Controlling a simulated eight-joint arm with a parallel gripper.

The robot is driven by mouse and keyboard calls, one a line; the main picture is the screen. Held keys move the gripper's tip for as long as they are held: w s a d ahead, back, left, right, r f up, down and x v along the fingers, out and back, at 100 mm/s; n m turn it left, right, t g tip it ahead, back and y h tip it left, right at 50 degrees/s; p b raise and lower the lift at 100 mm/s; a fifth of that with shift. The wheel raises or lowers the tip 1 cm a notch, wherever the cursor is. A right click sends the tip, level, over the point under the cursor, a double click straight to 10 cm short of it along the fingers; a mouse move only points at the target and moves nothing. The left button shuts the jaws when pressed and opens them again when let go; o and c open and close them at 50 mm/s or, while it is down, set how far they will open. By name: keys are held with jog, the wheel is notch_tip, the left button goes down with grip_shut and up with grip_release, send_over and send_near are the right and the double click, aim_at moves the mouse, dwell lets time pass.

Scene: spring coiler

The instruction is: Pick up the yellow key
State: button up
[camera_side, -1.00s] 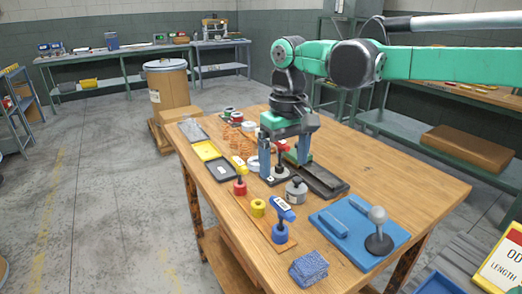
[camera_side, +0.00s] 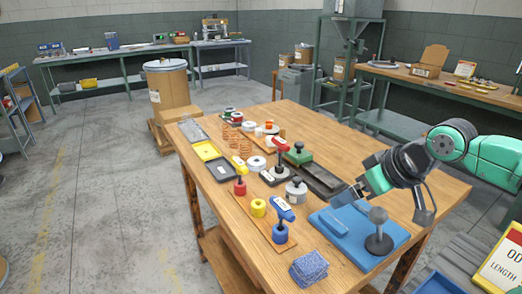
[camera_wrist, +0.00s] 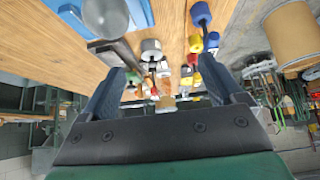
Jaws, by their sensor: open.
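The yellow key (camera_side: 239,167) has a pale label and leans at a slant above a red round base (camera_side: 240,187), near the left edge of the wooden table. In the wrist view it is small and far off, among crowded parts. My gripper (camera_side: 345,196) is over the right part of the table, near the blue mat, well apart from the yellow key. In the wrist view my gripper (camera_wrist: 160,88) has its two dark fingers spread, with nothing held between them.
A blue key (camera_side: 283,208) on a blue base and a yellow cylinder (camera_side: 258,207) stand near the yellow key. A grey weight (camera_side: 296,190) stands between there and my gripper. The blue mat (camera_side: 385,250) bears a grey ball-topped post (camera_side: 379,232).

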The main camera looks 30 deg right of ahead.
dwell(0.3)
jog(key=shift+c, duration=1.2)
jog(key=m, duration=0.1)
send_near(240, 161)
jog(key=s+d, duration=0.1)
jog(key=d, duration=0.1)
jog(key=shift+m+g+y, duration=0.3)
jog(key=shift+m+g, duration=0.1)
jog(key=w+f, duration=0.1)
jog(key=w+a+f, duration=0.1)
jog(key=w+f, duration=0.1)
jog(key=w+a+f, duration=0.1)
jog(key=w+f, duration=0.1)
jog(key=shift+x, duration=2.95)
